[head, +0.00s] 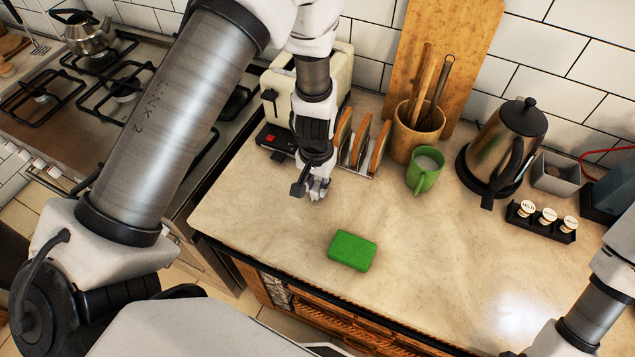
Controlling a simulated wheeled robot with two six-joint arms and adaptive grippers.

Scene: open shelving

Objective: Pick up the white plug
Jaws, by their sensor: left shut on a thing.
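My left gripper (314,189) hangs over the counter, in front of the cream toaster and just left of the toast rack. Its fingers point down and are shut on a small pale thing, which I take to be the white plug. The fingers hide most of it, so its shape is not clear. I cannot tell whether it touches the counter. No other white plug shows on the counter. Of my right arm, only links show at the lower right; its gripper is outside the picture.
A green sponge (352,250) lies on the counter (440,235). A toaster (340,72), toast rack (361,150), green mug (425,170), utensil pot (412,135), kettle (508,135) and spice jars (541,222) stand at the back. The stove (120,90) is at left. The front right counter is clear.

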